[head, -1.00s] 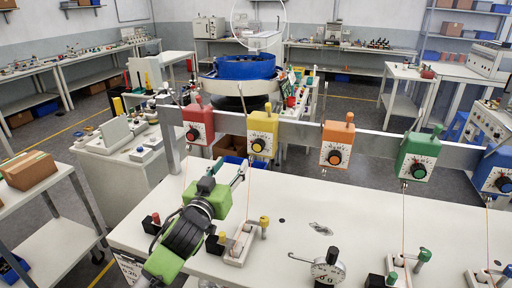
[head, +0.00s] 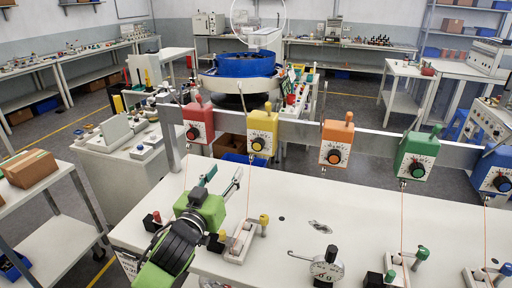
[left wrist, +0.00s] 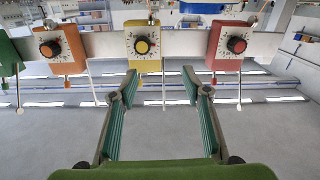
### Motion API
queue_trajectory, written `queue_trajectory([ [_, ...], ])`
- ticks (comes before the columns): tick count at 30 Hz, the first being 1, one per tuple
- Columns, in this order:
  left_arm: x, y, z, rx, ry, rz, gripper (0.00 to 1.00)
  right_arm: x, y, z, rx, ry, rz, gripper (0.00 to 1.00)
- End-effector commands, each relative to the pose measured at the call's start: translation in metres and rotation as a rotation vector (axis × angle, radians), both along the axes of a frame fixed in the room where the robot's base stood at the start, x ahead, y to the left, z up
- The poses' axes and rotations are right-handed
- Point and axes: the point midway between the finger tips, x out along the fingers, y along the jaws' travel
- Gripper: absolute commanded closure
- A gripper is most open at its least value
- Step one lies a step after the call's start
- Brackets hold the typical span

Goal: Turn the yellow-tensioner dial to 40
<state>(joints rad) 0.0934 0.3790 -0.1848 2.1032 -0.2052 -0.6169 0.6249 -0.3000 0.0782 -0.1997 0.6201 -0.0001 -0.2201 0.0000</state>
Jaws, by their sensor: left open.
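The yellow tensioner (head: 264,128) hangs on the grey rail, between the red and orange ones. Its dial (head: 258,145) has a dark knob with a yellow centre and a pale scale. The setting is too small to read. My left gripper (head: 222,177) is open and empty, below and to the left of the dial, apart from it. In the left wrist view the yellow tensioner (left wrist: 145,31) appears upside down, with its dial (left wrist: 142,46) beyond the open jaws (left wrist: 159,87) and slightly left of centre between them. My right gripper is not in view.
The red tensioner (head: 198,119), orange tensioner (head: 337,143), and green tensioner (head: 417,157) share the rail (head: 378,147). A thin thread runs down from the yellow one to a small stand (head: 237,247) on the white table (head: 306,213). A round gauge (head: 326,266) stands at the front.

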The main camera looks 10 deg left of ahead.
Motion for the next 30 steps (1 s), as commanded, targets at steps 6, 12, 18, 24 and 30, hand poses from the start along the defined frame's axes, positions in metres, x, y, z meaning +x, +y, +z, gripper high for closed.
queue_trajectory([
  [6, 0.000, 0.000, 0.000, -0.001, 0.001, 0.000, 0.56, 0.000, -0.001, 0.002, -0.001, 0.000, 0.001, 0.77],
  [12, -0.009, 0.000, -0.001, -0.002, 0.002, 0.000, 0.56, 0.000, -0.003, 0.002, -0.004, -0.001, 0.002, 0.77],
  [18, -0.042, 0.001, -0.001, -0.002, 0.004, 0.000, 0.56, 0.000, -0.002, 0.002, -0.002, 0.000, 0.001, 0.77],
  [24, -0.080, 0.003, -0.001, -0.002, 0.004, 0.001, 0.56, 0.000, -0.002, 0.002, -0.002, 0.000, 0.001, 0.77],
  [30, -0.108, 0.004, -0.001, -0.002, 0.003, 0.001, 0.56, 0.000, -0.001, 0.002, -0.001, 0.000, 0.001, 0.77],
])
